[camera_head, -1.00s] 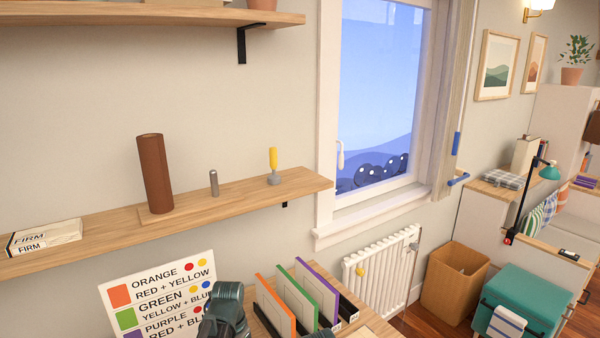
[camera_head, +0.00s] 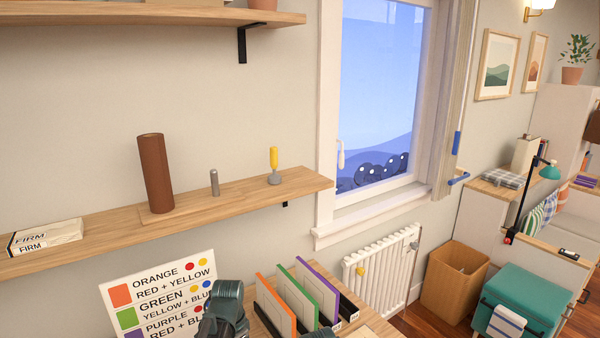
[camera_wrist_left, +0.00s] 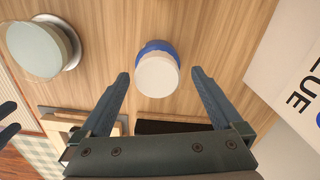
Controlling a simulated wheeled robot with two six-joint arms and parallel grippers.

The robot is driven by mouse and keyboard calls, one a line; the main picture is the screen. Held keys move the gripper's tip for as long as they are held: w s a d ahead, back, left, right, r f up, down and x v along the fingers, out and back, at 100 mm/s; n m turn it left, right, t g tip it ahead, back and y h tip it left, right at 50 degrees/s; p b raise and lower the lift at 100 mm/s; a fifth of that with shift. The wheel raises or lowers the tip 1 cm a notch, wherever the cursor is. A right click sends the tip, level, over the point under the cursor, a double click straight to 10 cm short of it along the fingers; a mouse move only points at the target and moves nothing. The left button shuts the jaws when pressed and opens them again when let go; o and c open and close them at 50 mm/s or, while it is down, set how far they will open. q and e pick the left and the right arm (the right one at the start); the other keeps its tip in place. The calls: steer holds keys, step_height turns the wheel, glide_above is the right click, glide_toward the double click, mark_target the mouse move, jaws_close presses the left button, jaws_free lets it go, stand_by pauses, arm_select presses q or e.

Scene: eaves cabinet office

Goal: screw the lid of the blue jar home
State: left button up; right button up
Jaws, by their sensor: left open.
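The blue jar (camera_wrist_left: 157,46) stands on the wooden desk in the left wrist view. Its round cream lid (camera_wrist_left: 157,76) covers most of it from this angle, and a blue rim shows behind it. Whether the lid is seated cannot be told. My left gripper (camera_wrist_left: 161,74) is open, with one finger on each side of the lid and a visible gap on both sides. The jar is not visible in the head view. A dark shape at the left edge of the wrist view may be part of my right gripper, but too little shows to tell.
A round container with a pale lid (camera_wrist_left: 36,49) stands left of the jar. A lettered white board (camera_wrist_left: 292,75) is at right; a colour chart (camera_head: 150,290) shows in the head view. Upright orange, green and purple dividers (camera_head: 300,298) stand on the desk. A wall shelf (camera_head: 100,233) runs above.

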arm_select(q)
step_height(320, 180, up, 14)
steer(key=p, duration=1.3)
steer(key=s+d+f+n+b, duration=0.1)
steer(key=s+d+n, duration=0.1)
steer(key=s+d, duration=0.3)
steer(key=s+d+f+n+y+b, duration=0.1)
steer(key=s+d+f+n+b, duration=0.1)
steer(key=s+d, duration=0.3)
steer(key=s+n, duration=0.1)
steer(key=s, duration=0.3)
steer(key=shift+s+d+f, duration=0.25)
steer(key=shift+s+d, duration=0.05)
steer(key=shift+d, duration=0.05)
